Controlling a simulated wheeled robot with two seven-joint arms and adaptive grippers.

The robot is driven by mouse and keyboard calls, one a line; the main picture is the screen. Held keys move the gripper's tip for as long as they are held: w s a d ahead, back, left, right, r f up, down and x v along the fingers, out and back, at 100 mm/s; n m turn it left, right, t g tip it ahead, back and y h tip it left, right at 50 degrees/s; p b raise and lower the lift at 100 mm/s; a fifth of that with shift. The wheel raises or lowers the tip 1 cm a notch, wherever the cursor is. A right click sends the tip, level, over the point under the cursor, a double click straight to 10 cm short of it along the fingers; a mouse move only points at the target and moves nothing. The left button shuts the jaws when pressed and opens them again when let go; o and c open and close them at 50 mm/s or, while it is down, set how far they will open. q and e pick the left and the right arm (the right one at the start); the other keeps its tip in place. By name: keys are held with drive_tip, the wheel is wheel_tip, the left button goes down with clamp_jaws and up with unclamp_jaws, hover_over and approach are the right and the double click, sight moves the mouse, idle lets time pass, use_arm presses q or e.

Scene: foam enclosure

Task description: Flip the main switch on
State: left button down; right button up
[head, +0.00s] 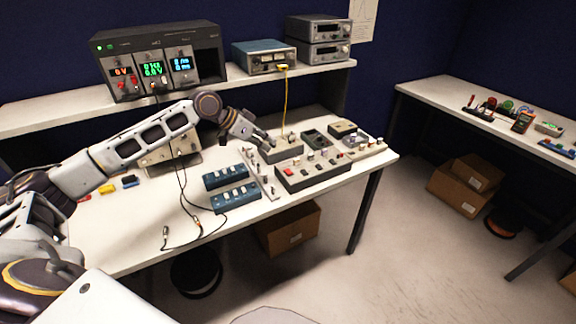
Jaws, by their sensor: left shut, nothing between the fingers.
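My left arm reaches in from the left across the workbench (130,225). My left gripper (268,145) is shut and empty, with its tips at a grey box (286,153) that has small parts on top. I cannot tell whether they touch it. A dark panel with a red button and pale switches (312,175) lies in front of that box. A pale strip with several small levers (262,178) lies to its left. Which of these is the main switch, and its position, is too small to tell. My right gripper is not in view.
Two blue switch boxes (235,196) and loose cables (184,205) lie on the bench. A shelf above holds a lit power supply (160,62) and a blue instrument (264,58). A yellow cable (286,100) hangs down near my gripper. A second table (450,98) stands right.

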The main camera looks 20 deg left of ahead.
use_arm(q)
drive_tip(key=shift+d+f, duration=0.1)
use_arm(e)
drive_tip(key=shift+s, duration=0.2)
use_arm(q)
drive_tip(key=p, duration=0.1)
hover_over(288, 173)
drive_tip(key=f, duration=0.6)
drive_tip(key=shift+w+a+f, duration=0.2)
drive_tip(key=shift+w+f, duration=0.1)
drive_tip(key=shift+f, duration=0.05)
wheel_tip(288, 173, down, 2)
drive_tip(key=shift+s+f, duration=0.1)
drive_tip(key=shift+d+f, duration=0.1)
drive_tip(key=shift+f, duration=0.85)
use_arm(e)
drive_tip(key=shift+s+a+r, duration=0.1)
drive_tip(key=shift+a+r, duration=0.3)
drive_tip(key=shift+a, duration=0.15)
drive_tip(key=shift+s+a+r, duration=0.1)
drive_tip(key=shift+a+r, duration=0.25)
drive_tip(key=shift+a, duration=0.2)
use_arm(q)
drive_tip(key=shift+s+p, duration=0.1)
drive_tip(key=shift+p, duration=0.2)
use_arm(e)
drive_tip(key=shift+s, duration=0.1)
